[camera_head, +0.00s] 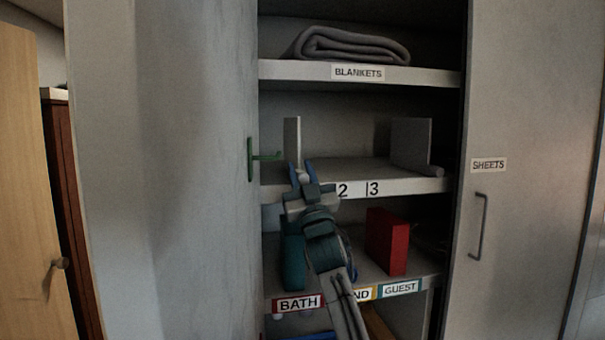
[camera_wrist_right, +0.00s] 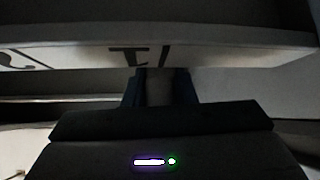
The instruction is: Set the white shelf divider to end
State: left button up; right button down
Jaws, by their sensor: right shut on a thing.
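A white shelf divider (camera_head: 292,138) stands upright near the left end of the middle shelf. My right gripper (camera_head: 303,176) is at the shelf's front edge, shut on the divider's front end. In the right wrist view, the gripper's fingers (camera_wrist_right: 160,86) close on a greyish piece just under the shelf edge, where an upside-down "1" shows. A second pale upright divider (camera_head: 411,143), with a rounded front end, stands at the right of the same shelf, past the "3" mark. My left gripper is not in view.
The numbered shelf (camera_head: 365,172) is bare between the two dividers. A folded grey blanket (camera_head: 350,46) lies above. A red box (camera_head: 386,241) stands below.

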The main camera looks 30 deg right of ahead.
jog(key=a, duration=0.2)
jog(key=w+a, duration=0.1)
jog(key=a, duration=0.1)
jog(key=c, duration=1.2)
grip_release()
jog(key=d+b+v, duration=0.1)
jog(key=b+v, duration=0.4)
jog(key=v, duration=0.5)
jog(key=shift+s+a+f, duration=0.25)
jog(key=shift+a+f, duration=0.15)
jog(key=shift+a, duration=0.1)
jog(key=shift+c, duration=0.5)
